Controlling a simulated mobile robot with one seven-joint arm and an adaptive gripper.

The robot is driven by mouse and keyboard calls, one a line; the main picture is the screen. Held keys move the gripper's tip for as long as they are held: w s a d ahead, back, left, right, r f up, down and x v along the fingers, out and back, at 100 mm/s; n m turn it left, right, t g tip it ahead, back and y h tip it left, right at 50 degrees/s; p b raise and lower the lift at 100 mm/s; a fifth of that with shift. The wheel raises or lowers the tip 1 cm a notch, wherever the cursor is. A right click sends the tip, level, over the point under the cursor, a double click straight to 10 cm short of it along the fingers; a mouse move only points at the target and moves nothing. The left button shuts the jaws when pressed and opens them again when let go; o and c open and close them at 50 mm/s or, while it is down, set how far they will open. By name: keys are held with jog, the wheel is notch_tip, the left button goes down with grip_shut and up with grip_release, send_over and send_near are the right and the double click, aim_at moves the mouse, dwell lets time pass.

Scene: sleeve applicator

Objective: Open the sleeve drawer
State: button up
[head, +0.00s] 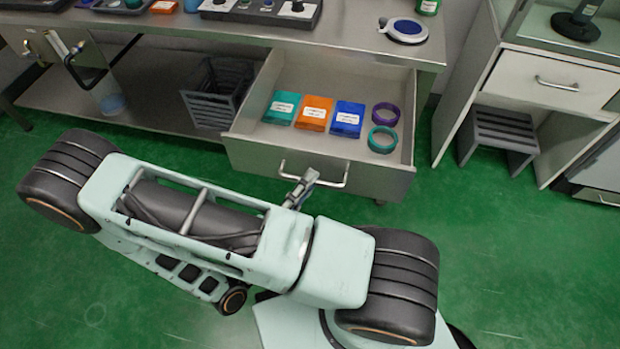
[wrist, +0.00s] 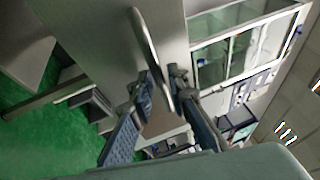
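The sleeve drawer (head: 253,156) is pulled well out from under the steel bench in the head view, with its inside showing. Its bar handle (head: 340,182) is on the front face, and the handle also shows in the wrist view (wrist: 143,35). Inside the drawer are a teal packet (head: 282,107), an orange packet (head: 313,112), a blue packet (head: 347,118), a purple ring (head: 385,112) and a teal ring (head: 382,140).
The bench top (head: 340,30) holds trays and a round white-and-blue dish (head: 407,30). A grey crate (head: 215,95) stands on the lower shelf. A cabinet with a closed white drawer (head: 552,80) and a grey step stool (head: 500,137) are at right. Green floor is clear at lower right.

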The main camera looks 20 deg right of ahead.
jog(key=v, duration=1.1)
